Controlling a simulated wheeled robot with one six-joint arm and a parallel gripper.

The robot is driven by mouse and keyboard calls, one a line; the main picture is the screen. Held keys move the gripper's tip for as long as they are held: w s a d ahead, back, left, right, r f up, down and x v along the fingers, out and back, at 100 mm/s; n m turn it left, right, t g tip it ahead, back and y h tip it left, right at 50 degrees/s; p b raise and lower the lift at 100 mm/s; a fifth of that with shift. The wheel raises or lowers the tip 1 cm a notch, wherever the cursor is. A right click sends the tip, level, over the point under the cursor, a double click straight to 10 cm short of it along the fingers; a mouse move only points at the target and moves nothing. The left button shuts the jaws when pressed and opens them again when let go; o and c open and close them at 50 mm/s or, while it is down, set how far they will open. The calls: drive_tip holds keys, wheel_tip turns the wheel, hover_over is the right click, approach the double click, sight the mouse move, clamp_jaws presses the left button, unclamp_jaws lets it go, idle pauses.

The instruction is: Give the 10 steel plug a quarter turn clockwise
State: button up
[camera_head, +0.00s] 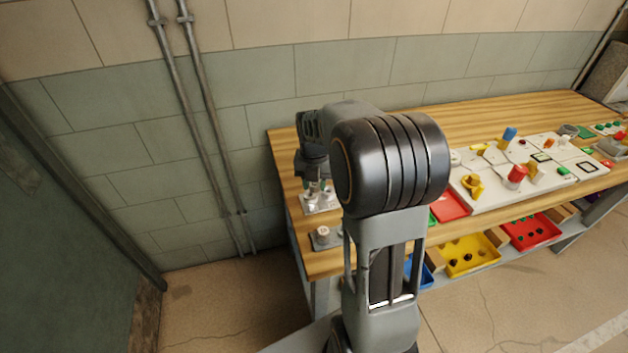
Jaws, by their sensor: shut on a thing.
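My gripper (318,186) points down over a small pale plate (308,210) near the left end of the wooden workbench. It is shut on a small steel-coloured piece on that plate, which looks like the steel plug. The jaws hide most of the plug, and no number 10 can be read at this size. How far the plug is turned cannot be told. Other small silvery parts show on the plate close to the fingers. My own arm covers the bench just right of the plate.
A grey block with a round pale knob (323,233) sits in front of the plate. A red tray (450,206) and a white board (485,195) with coloured parts lie to the right. Yellow (470,268) and red (530,243) bins stand on the lower shelf. Wall pipes (205,110) rise at left.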

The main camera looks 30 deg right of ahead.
sight(310, 189)
drive_tip(key=shift+n, duration=0.5)
drive_tip(key=shift+w+f, duration=0.2)
drive_tip(key=shift+w, duration=0.1)
drive_tip(key=shift+w+a+f, duration=0.15)
drive_tip(key=shift+w+f, duration=0.35)
drive_tip(key=shift+w, duration=0.2)
drive_tip(key=shift+w, duration=0.1)
drive_tip(key=shift+f+b, duration=0.6)
drive_tip(key=shift+f, duration=0.6)
idle(1.8)
idle(0.3)
drive_tip(key=shift+f+m, duration=0.1)
drive_tip(key=shift+m, duration=1.5)
drive_tip(key=shift+f+m+p, duration=0.1)
drive_tip(key=shift+m+p, duration=0.3)
drive_tip(key=shift+m, duration=1.1)
